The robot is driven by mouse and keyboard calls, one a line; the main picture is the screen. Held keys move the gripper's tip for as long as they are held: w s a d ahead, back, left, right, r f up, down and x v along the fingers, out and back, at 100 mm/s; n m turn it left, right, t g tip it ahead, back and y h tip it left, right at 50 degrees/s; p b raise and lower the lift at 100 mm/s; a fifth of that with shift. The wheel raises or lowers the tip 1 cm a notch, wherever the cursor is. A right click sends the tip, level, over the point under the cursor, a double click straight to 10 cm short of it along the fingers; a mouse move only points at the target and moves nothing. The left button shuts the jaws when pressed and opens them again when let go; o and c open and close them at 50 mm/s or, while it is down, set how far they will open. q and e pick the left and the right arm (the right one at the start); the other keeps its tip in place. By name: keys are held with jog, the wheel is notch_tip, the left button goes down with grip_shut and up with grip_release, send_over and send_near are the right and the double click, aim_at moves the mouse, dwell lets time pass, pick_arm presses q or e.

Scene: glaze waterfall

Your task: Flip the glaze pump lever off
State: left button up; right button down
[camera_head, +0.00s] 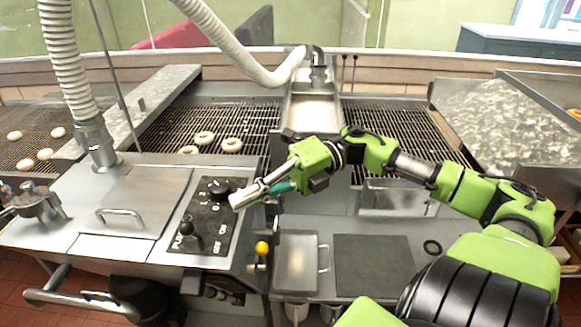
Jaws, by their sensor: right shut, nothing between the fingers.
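The black control panel (213,245) on the steel machine carries a lever with a dark, greenish ball end (186,226) beside its PUMP and ON/OFF lettering. My right gripper (238,201) reaches in from the right, over the right edge of the panel. It is shut and empty, to the right of the lever and apart from it. A round black dial (219,186) sits on the panel just behind and left of the fingertips. My left gripper is not in view.
A yellow knob (262,248) sticks out at the machine's front right. A steel lid with a handle (140,205) lies left of the panel. Donuts (204,138) rest on the wire conveyor (255,120) behind. A corrugated hose (235,50) hangs above.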

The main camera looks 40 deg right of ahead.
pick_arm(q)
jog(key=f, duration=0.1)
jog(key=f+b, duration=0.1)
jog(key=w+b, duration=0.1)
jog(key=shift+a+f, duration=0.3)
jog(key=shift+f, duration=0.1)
pick_arm(e)
jog(key=v, duration=0.7)
jog(key=shift+w+r, duration=0.25)
jog(key=shift+r, duration=0.1)
jog(key=shift+s+d, duration=0.1)
jog(key=shift+d, duration=0.05)
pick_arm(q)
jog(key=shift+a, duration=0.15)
